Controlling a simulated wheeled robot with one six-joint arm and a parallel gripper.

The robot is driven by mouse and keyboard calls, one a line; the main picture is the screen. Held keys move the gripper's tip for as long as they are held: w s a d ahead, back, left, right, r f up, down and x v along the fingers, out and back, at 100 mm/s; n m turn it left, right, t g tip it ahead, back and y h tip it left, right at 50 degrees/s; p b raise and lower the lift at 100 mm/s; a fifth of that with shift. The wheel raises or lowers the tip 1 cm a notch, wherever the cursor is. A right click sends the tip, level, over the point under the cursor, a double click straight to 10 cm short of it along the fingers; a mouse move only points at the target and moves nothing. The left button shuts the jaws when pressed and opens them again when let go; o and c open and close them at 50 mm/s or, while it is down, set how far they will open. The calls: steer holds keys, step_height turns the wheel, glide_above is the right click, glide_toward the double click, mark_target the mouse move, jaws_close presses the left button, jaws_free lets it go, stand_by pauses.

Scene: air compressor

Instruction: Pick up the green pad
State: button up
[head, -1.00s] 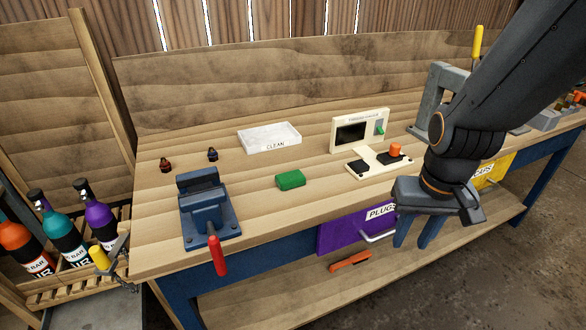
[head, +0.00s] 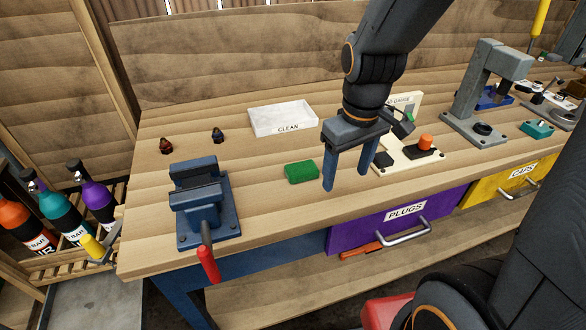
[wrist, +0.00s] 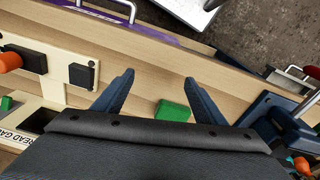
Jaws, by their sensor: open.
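The green pad (head: 301,172) is a small green block lying flat on the wooden workbench (head: 262,215), right of the blue vise. It also shows in the wrist view (wrist: 173,110), between my fingers in the picture but nearer the right one. My gripper (head: 349,180) points down over the bench, just right of the pad in the head view. Its two blue fingers are apart with nothing between them. In the wrist view my gripper (wrist: 155,82) is open too. The pad is not touched by the fingers as far as I can see.
A blue vise (head: 202,205) with a red handle stands left of the pad. A white tray marked CLEAN (head: 283,119) lies behind it. A cream gauge stand (head: 408,160) sits close right of my gripper.

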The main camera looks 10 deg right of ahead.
mark_target(302, 167)
steer(key=w+a+r+n, duration=0.1)
steer(key=w+a+n, duration=0.1)
steer(key=w+n, duration=0.1)
steer(key=w+a+r+n, duration=0.1)
steer(key=w+a+n, duration=0.1)
steer(key=n, duration=0.4)
steer(key=w+a+r+n+b, duration=0.1)
steer(key=w+a+n, duration=0.2)
steer(key=n, duration=0.2)
steer(key=shift+w+a+g, duration=0.2)
steer(key=shift+w+g, duration=0.15)
steer(key=shift+g, duration=0.05)
steer(key=shift+w+a+r+n, duration=0.1)
steer(key=shift+w+a+n, duration=0.25)
steer(key=shift+n, duration=0.45)
steer(key=shift+s+a+f+p, duration=0.15)
steer(key=shift+f+p, duration=0.35)
steer(key=shift+f, duration=1.4)
steer(key=shift+s+d+f+p, duration=0.15)
steer(key=shift+f+p, duration=0.35)
steer(key=shift+f, duration=1.4)
steer(key=shift+a, duration=0.1)
steer(key=c, duration=1.2)
step_height(302, 167, up, 10)
steer(key=shift+r+b, duration=0.1)
steer(key=shift+b, duration=0.9)
